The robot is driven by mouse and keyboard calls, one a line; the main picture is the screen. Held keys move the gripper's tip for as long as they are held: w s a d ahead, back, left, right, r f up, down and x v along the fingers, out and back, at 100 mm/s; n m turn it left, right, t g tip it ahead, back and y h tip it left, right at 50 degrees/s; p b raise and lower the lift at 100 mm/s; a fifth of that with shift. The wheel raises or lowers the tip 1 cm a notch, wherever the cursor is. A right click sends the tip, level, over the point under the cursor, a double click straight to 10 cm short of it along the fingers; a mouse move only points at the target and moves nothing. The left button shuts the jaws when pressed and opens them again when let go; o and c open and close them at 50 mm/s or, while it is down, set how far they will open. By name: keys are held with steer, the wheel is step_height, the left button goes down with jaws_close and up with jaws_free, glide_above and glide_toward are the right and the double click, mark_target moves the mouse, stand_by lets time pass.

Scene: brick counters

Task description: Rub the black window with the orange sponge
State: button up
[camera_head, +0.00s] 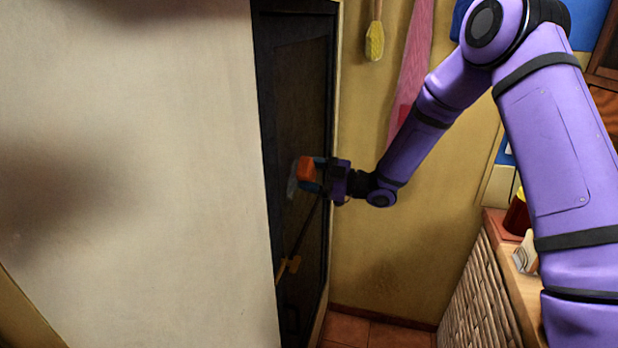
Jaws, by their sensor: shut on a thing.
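The black window (303,90) is a tall dark panel in a frame, seen at a steep angle between the pale wall and the yellow wall. My gripper (314,174) is shut on the orange sponge (305,168) and holds it at mid-height at the panel. A pale smudge (291,187) shows on the dark surface just left of the sponge. The sponge looks very close to the panel; I cannot tell for sure whether it touches. The gripper hides part of the sponge's right side.
A pale wall (130,170) fills the left. A yellow brush (374,40) and a pink cloth (415,60) hang on the yellow wall (400,260). A brick counter (478,300) with a dark red jar (517,215) stands at the right. Tiled floor (370,333) shows below.

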mark_target(285, 185)
steer(key=shift+s+a, duration=0.25)
steer(key=shift+s, duration=0.4)
steer(key=shift+s+a, duration=0.3)
steer(key=shift+s, duration=0.35)
steer(key=shift+s+a, duration=0.25)
steer(key=shift+s, duration=0.4)
steer(key=shift+s+a, duration=0.3)
steer(key=shift+s, duration=0.75)
steer(key=shift+s+a, duration=0.35)
steer(key=shift+s, duration=0.7)
steer(key=shift+s+a, duration=0.3)
steer(key=shift+s, duration=0.75)
steer(key=shift+w+a+r, duration=0.1)
steer(key=shift+r, duration=1.25)
steer(key=shift+w+d, duration=0.65)
steer(key=shift+w, duration=1)
steer(key=shift+w+d, duration=0.6)
steer(key=shift+w, duration=1.1)
steer(key=shift+w+d, duration=0.65)
steer(key=shift+w, duration=1)
steer(key=shift+s, duration=0.1)
steer(key=shift+s+a, duration=0.65)
steer(key=shift+s, duration=1)
steer(key=shift+s+a, duration=0.7)
steer(key=shift+s, duration=0.95)
steer(key=shift+s+a, duration=0.65)
steer(key=shift+s, duration=1)
steer(key=shift+d, duration=0.15)
